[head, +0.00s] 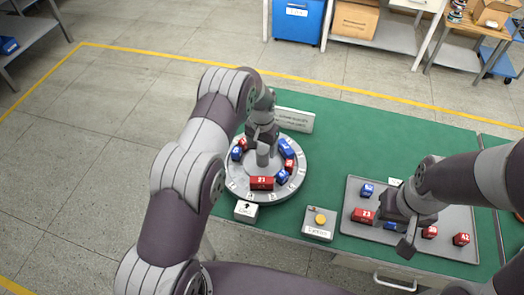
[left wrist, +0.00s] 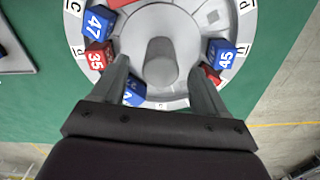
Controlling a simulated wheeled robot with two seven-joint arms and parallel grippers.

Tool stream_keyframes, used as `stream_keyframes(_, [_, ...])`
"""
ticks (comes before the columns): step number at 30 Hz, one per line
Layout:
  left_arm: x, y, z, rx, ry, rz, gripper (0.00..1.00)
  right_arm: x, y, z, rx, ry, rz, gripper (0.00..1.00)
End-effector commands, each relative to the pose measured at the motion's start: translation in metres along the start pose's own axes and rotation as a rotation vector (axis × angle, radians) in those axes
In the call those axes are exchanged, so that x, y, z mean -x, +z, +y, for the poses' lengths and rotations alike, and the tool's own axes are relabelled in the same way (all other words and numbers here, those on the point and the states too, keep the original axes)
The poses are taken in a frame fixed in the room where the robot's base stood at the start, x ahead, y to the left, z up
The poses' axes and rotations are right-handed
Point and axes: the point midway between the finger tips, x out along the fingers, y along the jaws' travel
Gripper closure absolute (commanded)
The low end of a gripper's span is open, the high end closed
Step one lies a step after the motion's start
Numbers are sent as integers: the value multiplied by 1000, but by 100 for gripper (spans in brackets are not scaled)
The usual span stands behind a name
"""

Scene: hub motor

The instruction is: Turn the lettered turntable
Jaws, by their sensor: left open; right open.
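The round grey turntable (head: 238,186) lies on the green bench, with letters on its rim and several red and blue numbered blocks on it. A grey post (head: 263,156) rises from its middle. My left gripper (head: 261,142) is over the middle, pointing down and open. In the left wrist view its fingers (left wrist: 162,80) stand apart, one to each side of the post (left wrist: 161,62); I cannot tell whether they touch it. A blue block 47 (left wrist: 97,20), a red 35 (left wrist: 99,56) and a blue 45 (left wrist: 223,54) show there. My right gripper (head: 404,240) is open over the tray.
The grey tray (head: 455,218) at right holds several red and blue blocks. A box with a yellow button (head: 320,220) stands between tray and turntable. A white arrow block (head: 246,211) is at the turntable's front, a sign plate (head: 295,119) behind it.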

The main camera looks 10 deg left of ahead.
Motion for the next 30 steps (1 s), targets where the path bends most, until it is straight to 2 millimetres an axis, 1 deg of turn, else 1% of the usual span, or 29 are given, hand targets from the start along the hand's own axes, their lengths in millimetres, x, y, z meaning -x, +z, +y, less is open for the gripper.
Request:
stream_keyframes(1, [-8,2,0,0,1,-5,26,8,-1,0,0,0,0,57])
stream_keyframes(3, [-22,1,0,0,1,-4,26,12,-2,0,0,0,0,57])
stream_keyframes(6, [-39,1,0,1,0,-1,26,16,-2,0,0,0,0,57])
stream_keyframes(9, [-50,0,0,1,0,-1,26,18,-2,0,0,0,0,57])
stream_keyframes(13, [-57,0,0,1,0,1,26,19,-2,0,0,0,0,57])
stream_keyframes(20, [-58,0,0,1,0,1,26,18,-2,0,0,0,0,57])
stream_keyframes(21, [-58,0,0,1,0,1,39,18,-2,0,0,0,0,57])
stream_keyframes(23, [-58,0,0,1,0,1,59,18,-2,0,0,0,0,57])
stream_keyframes(24, [-58,0,0,1,0,1,72,18,-2,0,0,0,0,57])
stream_keyframes(27, [-57,0,0,1,0,1,100,18,-2,0,0,0,0,57])
stream_keyframes(30, [-57,0,0,1,0,1,100,18,-2,0,0,0,0,57])
